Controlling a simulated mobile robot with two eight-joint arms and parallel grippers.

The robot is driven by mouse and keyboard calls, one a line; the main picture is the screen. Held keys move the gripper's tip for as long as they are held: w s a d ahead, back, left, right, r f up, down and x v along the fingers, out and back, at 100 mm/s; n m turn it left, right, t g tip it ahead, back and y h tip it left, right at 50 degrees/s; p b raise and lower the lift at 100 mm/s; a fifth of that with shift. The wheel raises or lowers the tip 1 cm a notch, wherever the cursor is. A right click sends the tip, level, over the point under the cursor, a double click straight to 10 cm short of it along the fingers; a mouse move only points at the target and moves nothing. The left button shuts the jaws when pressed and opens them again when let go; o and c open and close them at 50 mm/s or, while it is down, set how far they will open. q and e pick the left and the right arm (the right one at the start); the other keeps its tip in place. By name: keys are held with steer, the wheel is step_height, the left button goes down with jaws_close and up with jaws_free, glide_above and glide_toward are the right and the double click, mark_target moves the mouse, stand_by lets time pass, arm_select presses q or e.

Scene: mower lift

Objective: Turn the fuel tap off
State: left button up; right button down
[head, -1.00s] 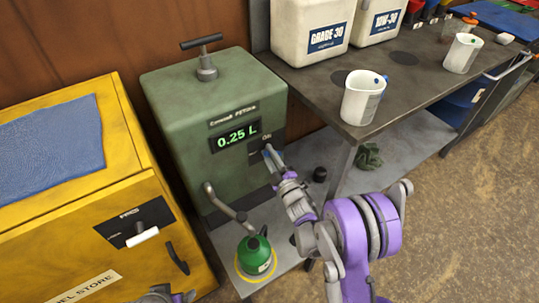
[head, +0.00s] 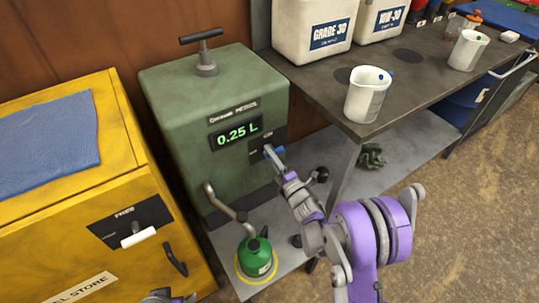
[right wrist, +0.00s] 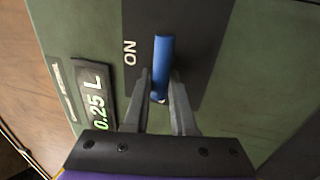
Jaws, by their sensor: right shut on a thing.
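The fuel tap is a blue lever (head: 268,151) on a dark plate on the front of the green dispenser (head: 190,120). In the right wrist view the lever (right wrist: 161,58) stands out from the plate, with the word ON beside it on the left. My right gripper (head: 277,160) is shut on the lever's near end, one finger on each side in the right wrist view (right wrist: 160,92). The display (head: 240,133) reads 0.25 L. My left gripper (head: 166,297) only peeks in at the bottom edge, its fingers unclear.
A green can (head: 255,257) stands under the dispenser's spout. The yellow fuel store (head: 165,215) with a blue cloth (head: 45,135) is on the left. A bench (head: 425,85) with jugs (head: 367,95) and oil containers (head: 310,30) is on the right. A lower shelf runs beneath it.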

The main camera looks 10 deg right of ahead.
steer(key=shift+d, duration=0.2)
steer(key=c, duration=0.9)
jaws_free()
steer(key=shift+o, duration=0.7)
steer(key=shift+w, duration=0.1)
steer(key=shift+s, duration=0.25)
steer(key=v, duration=1)
steer(key=shift+s, duration=0.15)
steer(key=shift+d, duration=0.1)
